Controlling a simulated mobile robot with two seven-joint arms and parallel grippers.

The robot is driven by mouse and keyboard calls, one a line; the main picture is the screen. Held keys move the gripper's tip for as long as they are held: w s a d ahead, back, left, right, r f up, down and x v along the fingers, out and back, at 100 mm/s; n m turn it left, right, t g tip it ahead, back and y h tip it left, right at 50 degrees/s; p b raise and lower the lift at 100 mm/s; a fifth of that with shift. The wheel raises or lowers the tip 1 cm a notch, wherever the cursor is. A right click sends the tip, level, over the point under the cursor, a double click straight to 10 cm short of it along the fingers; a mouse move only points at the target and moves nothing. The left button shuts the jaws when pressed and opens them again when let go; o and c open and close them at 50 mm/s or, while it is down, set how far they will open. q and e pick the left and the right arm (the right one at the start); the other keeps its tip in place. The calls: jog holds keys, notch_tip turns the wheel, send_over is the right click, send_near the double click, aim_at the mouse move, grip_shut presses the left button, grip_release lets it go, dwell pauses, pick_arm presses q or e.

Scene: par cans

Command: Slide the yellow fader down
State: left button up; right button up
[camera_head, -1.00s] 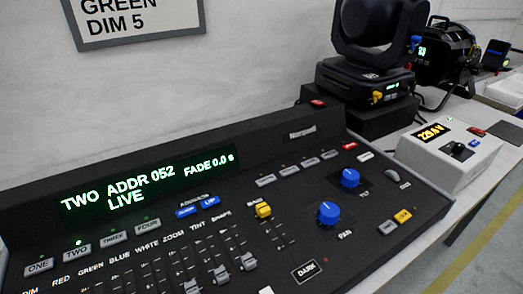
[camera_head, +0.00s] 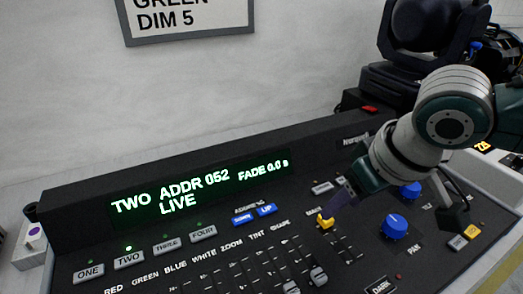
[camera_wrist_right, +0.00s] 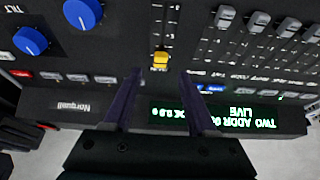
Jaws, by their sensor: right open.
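The yellow fader (camera_head: 325,221) sits at the upper end of its slot on the black lighting console (camera_head: 75,202). In the right wrist view the yellow fader (camera_wrist_right: 160,60) shows upside down, with its slot running up the picture from it. My right gripper (camera_head: 338,206) is over the console close to the yellow fader, pointing down at it. In the wrist view my right gripper (camera_wrist_right: 160,78) is open, its two dark fingers on either side of the fader's line with gaps showing. Whether the fingertips reach the fader's height I cannot tell. My left gripper is not in view.
Blue knobs (camera_head: 396,227) stand right of the fader. Several grey faders (camera_head: 319,276) lie to its lower left. The lit display (camera_head: 200,188) reads TWO, ADDR 052, LIVE. A black moving light (camera_head: 415,75) stands behind my right arm.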

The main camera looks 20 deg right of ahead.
aim_at(330, 221)
pick_arm(q)
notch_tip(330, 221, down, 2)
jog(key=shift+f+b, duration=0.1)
jog(key=shift+b, duration=0.7)
pick_arm(e)
jog(key=x, duration=0.5)
jog(key=shift+w+f, duration=0.15)
jog(key=shift+f, duration=0.2)
grip_shut()
